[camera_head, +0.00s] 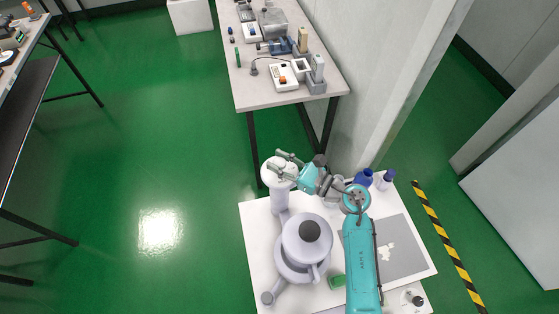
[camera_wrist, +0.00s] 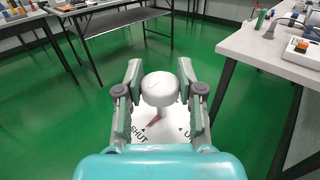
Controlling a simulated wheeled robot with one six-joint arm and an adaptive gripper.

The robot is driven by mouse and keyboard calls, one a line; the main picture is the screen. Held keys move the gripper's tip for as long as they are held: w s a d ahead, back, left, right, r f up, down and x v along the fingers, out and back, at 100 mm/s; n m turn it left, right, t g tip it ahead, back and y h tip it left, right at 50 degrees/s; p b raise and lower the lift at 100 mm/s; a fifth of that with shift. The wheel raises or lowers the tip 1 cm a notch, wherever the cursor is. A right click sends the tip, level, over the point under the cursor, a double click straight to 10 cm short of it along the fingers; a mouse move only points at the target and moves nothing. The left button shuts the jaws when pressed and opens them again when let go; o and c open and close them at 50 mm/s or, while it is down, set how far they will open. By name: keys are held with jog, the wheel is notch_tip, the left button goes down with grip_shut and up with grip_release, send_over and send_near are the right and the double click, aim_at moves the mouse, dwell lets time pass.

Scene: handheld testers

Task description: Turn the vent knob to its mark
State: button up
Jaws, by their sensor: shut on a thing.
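The vent knob (camera_wrist: 160,90) is white with a round top and stands on a white dial (camera_wrist: 166,133). A red pointer at its base points down-left, beside the printed word SHUT. Dark marks and a second word, partly hidden by my right finger, show on the right of the dial. My gripper (camera_wrist: 160,75) is shut on the knob, one finger on each side. In the head view my gripper (camera_head: 273,160) is over the round white dial top (camera_head: 281,179), and the knob is hard to make out there.
A pale vessel with a dark cap (camera_head: 309,231) stands near the dial on a white table (camera_head: 253,232). Blue bottles (camera_head: 364,177) stand close behind my arm. A bench with testers (camera_head: 250,100) is beyond, by a wall. Open green floor (camera_head: 160,150) lies to the left.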

aim_at(279, 162)
jog(key=shift+n+g+y, duration=0.3)
jog(key=shift+n+g, duration=0.1)
jog(key=shift+g, duration=0.1)
jog(key=n+g+y, duration=0.1)
jog(key=n+g, duration=0.1)
jog(key=g, duration=0.1)
jog(key=n+g+y, duration=0.1)
jog(key=n+g, duration=0.1)
jog(key=g, duration=0.1)
jog(key=shift+w, duration=0.1)
jog(key=n+g, duration=0.2)
jog(key=g, duration=0.2)
jog(key=n+g, duration=0.3)
jog(key=g, duration=0.1)
jog(key=shift+n+g+h, duration=0.3)
jog(key=shift+n+g, duration=0.1)
jog(key=o, duration=1.1)
jog(key=shift+o, duration=0.2)
notch_tip(279, 162, up, 10)
jog(key=shift+f, duration=0.1)
